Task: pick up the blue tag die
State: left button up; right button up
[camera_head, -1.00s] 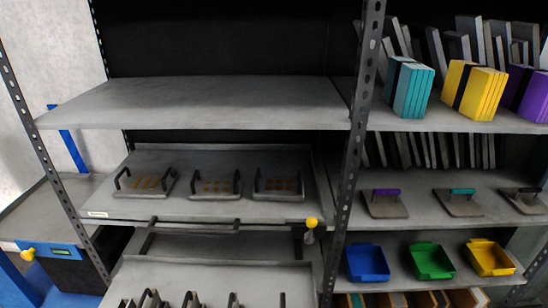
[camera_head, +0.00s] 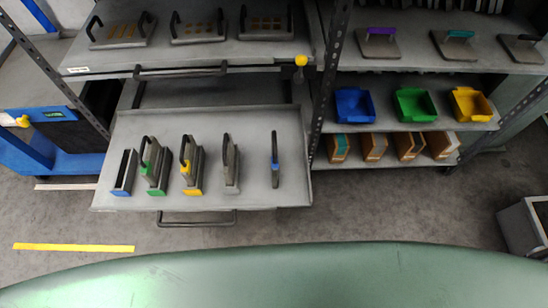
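A narrow die with a blue tag (camera_head: 275,166) stands upright, almost edge-on, at the right of the pulled-out lower grey drawer (camera_head: 252,125). Its dark handle rises at the top, and the blue tag is about midway up. At the drawer's left is a dark narrow slot holder with a blue front label (camera_head: 122,174); no handle shows in it. Beside it stand dies with a green tag (camera_head: 154,165) and a yellow tag (camera_head: 191,166), then a grey one (camera_head: 231,164). Neither of my grippers is in view.
The drawer's front handle (camera_head: 198,218) juts out over the floor. Above, another drawer (camera_head: 240,62) bears flat plates with handles. A rack post (camera_head: 329,80) stands right of the drawer. Blue (camera_head: 355,105), green (camera_head: 416,105) and yellow (camera_head: 471,105) bins sit beyond it.

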aim_at(275, 163)
jog(key=k+l+z, duration=0.25)
jog(key=k+l, duration=0.2)
jog(key=l, duration=0.2)
jog(key=k+l+z, duration=0.15)
jog(key=l, duration=0.2)
jog(key=k+l+z, duration=0.1)
jog(key=k+l, duration=0.15)
jog(key=l, duration=0.1)
